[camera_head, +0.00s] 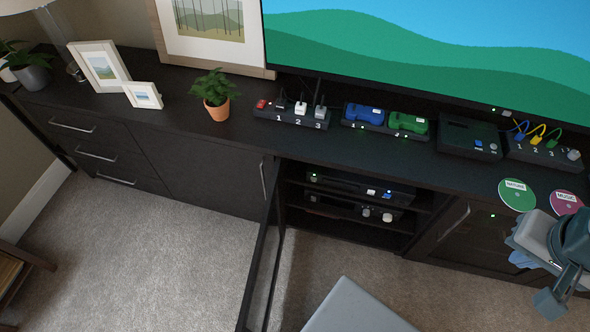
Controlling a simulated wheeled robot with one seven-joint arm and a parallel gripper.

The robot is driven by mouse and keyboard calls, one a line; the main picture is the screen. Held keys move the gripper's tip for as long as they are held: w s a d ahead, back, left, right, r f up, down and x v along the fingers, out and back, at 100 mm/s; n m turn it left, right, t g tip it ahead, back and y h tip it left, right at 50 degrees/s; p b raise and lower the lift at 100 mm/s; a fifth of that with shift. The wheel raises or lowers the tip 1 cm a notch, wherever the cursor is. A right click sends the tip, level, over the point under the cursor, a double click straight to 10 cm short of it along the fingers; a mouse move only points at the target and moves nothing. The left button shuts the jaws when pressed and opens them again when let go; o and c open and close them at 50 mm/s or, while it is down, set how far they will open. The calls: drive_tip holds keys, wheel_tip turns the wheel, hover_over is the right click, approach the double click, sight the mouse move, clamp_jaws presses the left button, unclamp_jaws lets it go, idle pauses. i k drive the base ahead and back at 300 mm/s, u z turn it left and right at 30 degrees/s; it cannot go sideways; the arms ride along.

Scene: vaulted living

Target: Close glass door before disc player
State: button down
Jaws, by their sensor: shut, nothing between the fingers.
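The glass door (262,271) stands wide open, seen nearly edge-on, swung out from the left side of an open cabinet bay. Inside the bay, two black devices sit on shelves: an upper one (346,184) with lit buttons and a lower one (343,209) with knobs. I cannot tell which device is the disc player. My gripper (552,302) is at the lower right, shut and empty, in front of the right-hand cabinet and well apart from the glass door.
Green (517,194) and pink (567,203) discs are near my arm. Carpet (150,260) left of the door is clear.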

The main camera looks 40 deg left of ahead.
sight(254, 313)
drive_tip(key=z, duration=0.45)
drive_tip(key=k, duration=2)
drive_tip(key=u, duration=1.2)
drive_tip(key=i, duration=0.45)
drive_tip(key=z, duration=1)
